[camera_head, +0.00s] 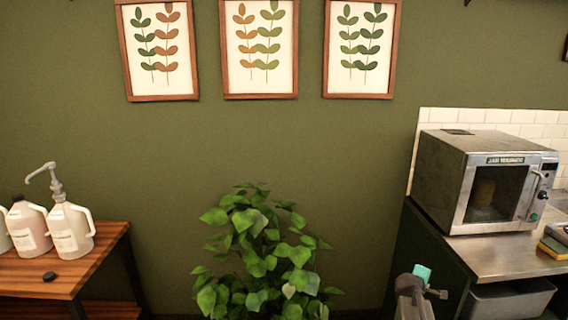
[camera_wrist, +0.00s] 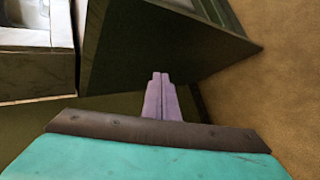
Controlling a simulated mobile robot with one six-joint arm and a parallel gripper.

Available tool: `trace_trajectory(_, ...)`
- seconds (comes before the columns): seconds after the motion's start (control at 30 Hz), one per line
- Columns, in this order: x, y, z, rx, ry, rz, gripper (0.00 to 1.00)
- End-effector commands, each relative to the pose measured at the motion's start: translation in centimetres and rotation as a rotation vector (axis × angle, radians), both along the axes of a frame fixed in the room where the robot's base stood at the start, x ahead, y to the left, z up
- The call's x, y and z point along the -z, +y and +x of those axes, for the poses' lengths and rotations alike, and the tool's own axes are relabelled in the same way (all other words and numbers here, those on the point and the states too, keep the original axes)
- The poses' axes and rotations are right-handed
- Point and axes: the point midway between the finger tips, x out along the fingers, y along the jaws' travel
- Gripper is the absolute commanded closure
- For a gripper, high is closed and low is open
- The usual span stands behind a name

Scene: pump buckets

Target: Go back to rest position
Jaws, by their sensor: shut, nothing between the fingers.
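My gripper shows in the wrist view (camera_wrist: 161,78) as two pale purple fingers side by side with no gap between them. Nothing is held. In the head view, part of my arm with a teal piece shows at the bottom, right of the plant, but the fingers cannot be made out there. A white jug with a pump (camera_head: 71,228) stands upright on the wooden table (camera_head: 60,262) at the left. A pinkish jug (camera_head: 28,228) stands beside it, also upright. My arm is far to the right of both jugs.
A leafy plant (camera_head: 262,255) stands between the table and the metal counter (camera_head: 505,258). A small black cap (camera_head: 49,276) lies on the table. Framed pictures hang on the green wall. A dark panel (camera_wrist: 165,40) is near my fingers.

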Motion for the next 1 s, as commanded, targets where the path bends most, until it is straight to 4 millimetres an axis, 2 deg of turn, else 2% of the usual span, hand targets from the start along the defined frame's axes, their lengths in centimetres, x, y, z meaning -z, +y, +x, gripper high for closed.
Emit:
trace_trajectory(0.03, 1.5, 2.3, -0.7, 0.027, -0.001, 0.066, 1.0)
trace_trajectory(0.2, 6.0, 9.0, -3.1, 0.15, 0.006, 0.29, 1.0)
trace_trajectory(0.37, 9.7, 15.4, -6.0, 0.272, 0.04, 0.479, 1.0)
trace_trajectory(0.5, 12.4, 21.1, -9.1, 0.385, 0.091, 0.627, 1.0)
trace_trajectory(0.7, 15.2, 28.5, -13.8, 0.547, 0.183, 0.792, 1.0)
trace_trajectory(0.9, 16.6, 34.1, -18.0, 0.681, 0.274, 0.895, 1.0)
trace_trajectory(1.0, 17.2, 36.1, -19.9, 0.738, 0.318, 0.925, 1.0)
